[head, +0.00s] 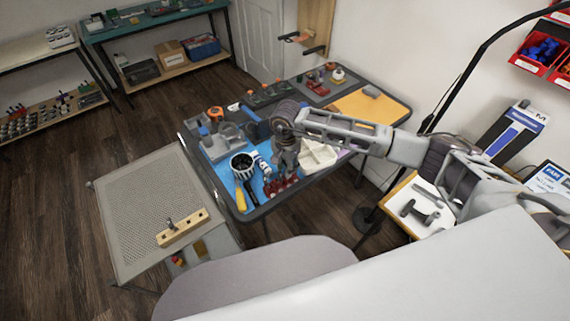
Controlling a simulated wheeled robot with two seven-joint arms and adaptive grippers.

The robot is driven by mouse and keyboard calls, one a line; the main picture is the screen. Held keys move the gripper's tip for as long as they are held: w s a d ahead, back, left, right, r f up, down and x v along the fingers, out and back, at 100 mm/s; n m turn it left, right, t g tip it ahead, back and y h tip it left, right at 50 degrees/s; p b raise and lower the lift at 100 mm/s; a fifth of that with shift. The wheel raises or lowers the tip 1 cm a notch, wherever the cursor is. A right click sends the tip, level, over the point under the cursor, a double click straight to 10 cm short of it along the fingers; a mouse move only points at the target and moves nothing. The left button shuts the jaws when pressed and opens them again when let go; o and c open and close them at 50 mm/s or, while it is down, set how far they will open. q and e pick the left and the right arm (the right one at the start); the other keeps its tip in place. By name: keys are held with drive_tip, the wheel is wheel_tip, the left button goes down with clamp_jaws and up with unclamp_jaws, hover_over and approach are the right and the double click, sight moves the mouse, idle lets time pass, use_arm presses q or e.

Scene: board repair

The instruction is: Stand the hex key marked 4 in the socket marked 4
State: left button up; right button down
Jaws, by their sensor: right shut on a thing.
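My right gripper (285,170) points down over the blue mat on the dark-edged worktable, just above a red piece (283,187). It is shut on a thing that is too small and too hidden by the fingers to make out. A pale wooden block (183,228) lies on the perforated cart top at the left. A small dark metal piece (170,224) stands up from the block. I cannot read any marks, so neither the hex key marked 4 nor the socket marked 4 can be told apart. My left gripper is not in view.
Grey bins (215,143) are behind. Most of the perforated cart top (150,195) is clear.

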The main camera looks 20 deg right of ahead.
drive_tip(key=shift+s+f+b, duration=0.25)
drive_tip(key=shift+f+b, duration=0.2)
drive_tip(key=shift+f, duration=0.65)
drive_tip(key=shift+r, duration=0.2)
drive_tip(key=shift+w+f+b, duration=0.15)
drive_tip(key=shift+f+b, duration=0.4)
drive_tip(key=shift+w+f+b, duration=0.15)
drive_tip(key=shift+f+b, duration=0.35)
drive_tip(key=shift+s+d+f, duration=0.1)
drive_tip(key=shift+s+f, duration=0.2)
drive_tip(key=shift+f, duration=0.2)
idle(0.5)
drive_tip(key=c, duration=1.4)
unclamp_jaws()
drive_tip(key=o, duration=0.4)
drive_tip(key=shift+w+f, duration=0.1)
drive_tip(key=shift+w, duration=0.15)
drive_tip(key=o, duration=0.3)
drive_tip(key=shift+r, duration=0.25)
drive_tip(key=shift+w, duration=0.1)
